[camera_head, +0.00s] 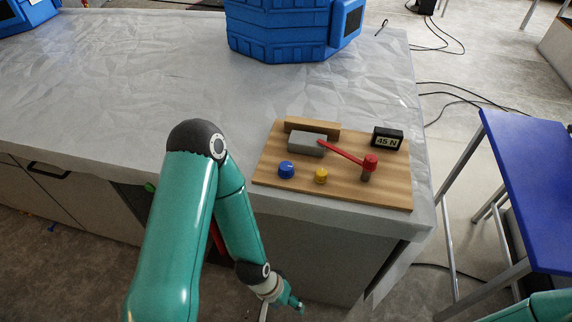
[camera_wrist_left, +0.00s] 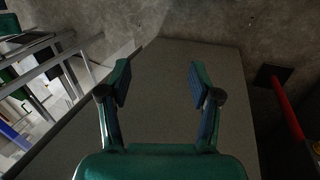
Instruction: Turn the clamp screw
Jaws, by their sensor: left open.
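A wooden board (camera_head: 395,190) lies on the covered table near its front right corner. It carries a blue knob (camera_head: 286,170), a yellow knob (camera_head: 321,176), a grey block (camera_head: 307,144) against a wooden strip, and a red knob (camera_head: 370,162) on a short post with a red arm reaching to the block. I cannot tell which part is named the clamp screw. A small display (camera_head: 387,139) reads 45 N. My left gripper (camera_head: 291,303) is low in front of the table, apart from the board. In the left wrist view it (camera_wrist_left: 160,83) is open and empty. My right gripper is out of view.
A blue container (camera_head: 283,30) stands at the back of the table (camera_head: 130,80). A blue-topped table (camera_head: 530,180) stands to the right across a gap, with cables on the floor. The table surface left of the board is clear.

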